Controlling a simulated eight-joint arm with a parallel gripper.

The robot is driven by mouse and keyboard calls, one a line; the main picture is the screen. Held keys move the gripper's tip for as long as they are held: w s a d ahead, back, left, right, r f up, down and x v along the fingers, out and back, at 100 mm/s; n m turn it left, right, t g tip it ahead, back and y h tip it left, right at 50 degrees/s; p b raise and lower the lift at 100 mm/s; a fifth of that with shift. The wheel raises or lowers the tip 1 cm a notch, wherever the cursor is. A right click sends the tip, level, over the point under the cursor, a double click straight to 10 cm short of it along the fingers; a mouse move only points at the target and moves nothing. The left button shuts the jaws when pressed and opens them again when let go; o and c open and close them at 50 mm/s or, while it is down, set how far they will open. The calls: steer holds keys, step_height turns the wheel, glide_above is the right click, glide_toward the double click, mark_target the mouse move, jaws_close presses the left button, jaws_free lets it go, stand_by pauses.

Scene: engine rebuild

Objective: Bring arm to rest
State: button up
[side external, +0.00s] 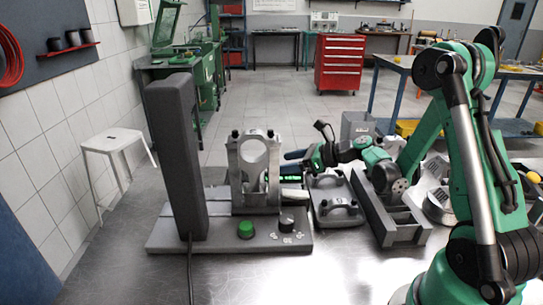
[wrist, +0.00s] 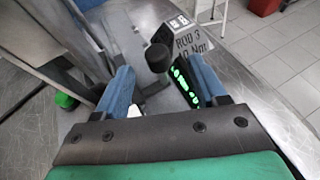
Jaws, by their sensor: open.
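My green arm reaches in from the right in the side view, and my gripper (side external: 296,157) is beside the grey upright bracket (side external: 251,158) on the metal bench. In the wrist view, my gripper (wrist: 160,84) has its two blue fingers spread apart. I see no part held between them. A black rounded knob or tip (wrist: 157,57) and green glowing marks (wrist: 184,82) show between or beside the fingers. Beyond them is a block with a label (wrist: 190,40) reading "ROD 3" and "Nm". The grey metal at the left of the wrist view is blurred.
A tall dark column (side external: 176,150) stands on a base plate with a green button (side external: 246,229) and a black knob (side external: 286,222). The bench front (side external: 330,275) is clear.

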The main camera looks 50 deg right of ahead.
steer(key=shift+v, duration=0.8)
steer(key=shift+a, duration=0.1)
